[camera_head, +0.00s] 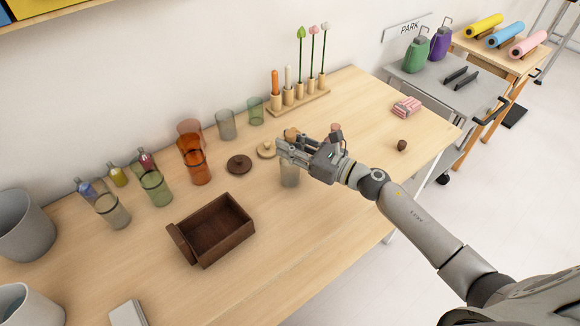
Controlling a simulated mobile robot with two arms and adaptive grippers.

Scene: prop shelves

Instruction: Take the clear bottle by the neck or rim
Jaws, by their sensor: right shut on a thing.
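The clear bottle (289,178) stands on the wooden table near its middle, and its greyish see-through lower part shows below my right gripper. My right gripper (286,149) comes in from the right and is shut on the upper part of the bottle. The fingers hide the bottle's neck and rim, so the exact grip spot cannot be told. A small orange-brown piece (291,133) shows just above the fingers; I cannot tell if it belongs to the bottle. My left gripper is not in view.
An open dark wooden box (215,232) lies left of the bottle. Behind are a dark round lid (239,165), a pale lid (267,149), orange glasses (195,168) and other coloured glasses. A brown ball (402,145) lies at right. The table's front right is clear.

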